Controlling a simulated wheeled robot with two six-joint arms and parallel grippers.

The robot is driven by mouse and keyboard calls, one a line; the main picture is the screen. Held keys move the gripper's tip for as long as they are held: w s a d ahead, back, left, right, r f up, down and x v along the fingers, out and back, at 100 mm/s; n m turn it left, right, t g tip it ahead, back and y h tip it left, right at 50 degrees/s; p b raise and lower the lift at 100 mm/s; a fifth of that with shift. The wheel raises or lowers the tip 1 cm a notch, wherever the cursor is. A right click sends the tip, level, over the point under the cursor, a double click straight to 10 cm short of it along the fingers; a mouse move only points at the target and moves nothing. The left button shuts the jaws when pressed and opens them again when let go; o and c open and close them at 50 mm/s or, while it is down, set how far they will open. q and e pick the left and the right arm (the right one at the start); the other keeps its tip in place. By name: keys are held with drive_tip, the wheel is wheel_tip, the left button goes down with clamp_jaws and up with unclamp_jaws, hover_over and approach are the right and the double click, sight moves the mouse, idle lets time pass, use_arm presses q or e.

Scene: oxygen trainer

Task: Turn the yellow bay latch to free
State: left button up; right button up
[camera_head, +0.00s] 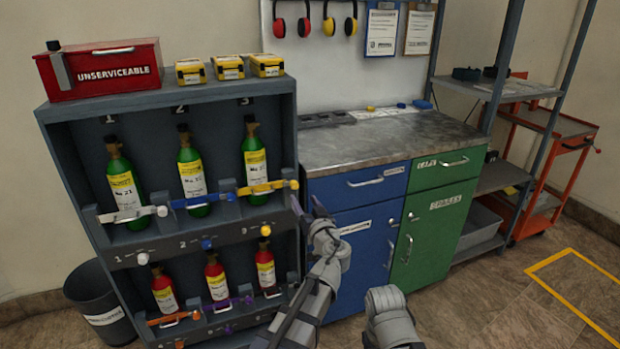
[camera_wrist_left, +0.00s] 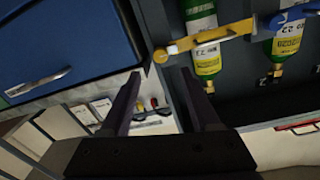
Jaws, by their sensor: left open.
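My left gripper (camera_head: 308,207) is open and empty, beside the rack's right edge, slightly right of and below the knob. Its two dark fingers also show in the left wrist view (camera_wrist_left: 160,75), apart from the latch. My right gripper is not visible.
Bays 1 and 2 have a white latch (camera_head: 132,214) and a blue latch (camera_head: 202,200). Red bottles (camera_head: 216,281) stand in the lower row. The blue cabinet (camera_head: 350,225) stands close right of the rack. A bin (camera_head: 100,305) is at left.

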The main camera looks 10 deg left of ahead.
sight(295, 186)
use_arm(q)
drive_tip(key=shift+x, duration=4)
drive_tip(key=shift+s, duration=0.1)
drive_tip(key=shift+c, duration=0.4)
clamp_jaws()
